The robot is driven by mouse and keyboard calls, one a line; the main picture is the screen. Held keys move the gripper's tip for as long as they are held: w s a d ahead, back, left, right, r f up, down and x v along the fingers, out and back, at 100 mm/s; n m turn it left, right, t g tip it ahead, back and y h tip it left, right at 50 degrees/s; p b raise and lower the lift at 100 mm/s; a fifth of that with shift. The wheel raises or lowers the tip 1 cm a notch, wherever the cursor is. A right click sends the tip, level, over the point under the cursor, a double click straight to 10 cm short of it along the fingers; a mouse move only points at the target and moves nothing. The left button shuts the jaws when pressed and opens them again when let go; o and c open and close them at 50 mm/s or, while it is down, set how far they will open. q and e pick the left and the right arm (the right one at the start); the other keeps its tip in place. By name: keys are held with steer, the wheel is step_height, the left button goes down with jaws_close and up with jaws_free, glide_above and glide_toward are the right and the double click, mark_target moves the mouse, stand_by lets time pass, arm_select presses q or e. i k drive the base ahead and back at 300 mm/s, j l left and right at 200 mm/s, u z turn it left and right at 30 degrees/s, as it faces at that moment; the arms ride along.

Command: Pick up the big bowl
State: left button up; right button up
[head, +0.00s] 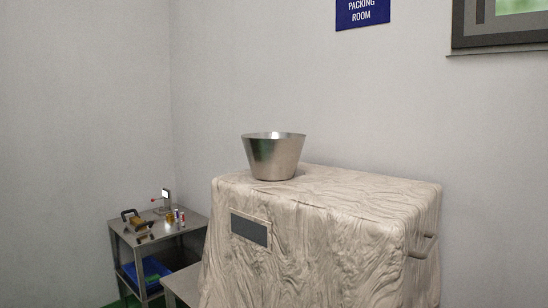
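The big bowl (274,158) is a shiny metal bowl, wider at the rim than at the base. It stands upright on the top of a block (370,188) covered in a wrinkled, cream, cloth-like surface, close to the back left of that top. Nothing touches the bowl except the surface under it. Its inside is mostly hidden from this angle. Neither of my grippers shows in the head view.
A metal side table (128,231) at the left holds small tools and items, with a blue bin (147,270) on its lower shelf. A handle (424,247) sticks out of the block's right side. The block's top right of the bowl is clear.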

mark_target(272, 156)
steer(key=i+j+z, duration=0.35)
steer(key=i+j, duration=0.2)
steer(key=i+j+z, duration=0.35)
steer(key=i+j, duration=0.2)
steer(key=j, duration=0.1)
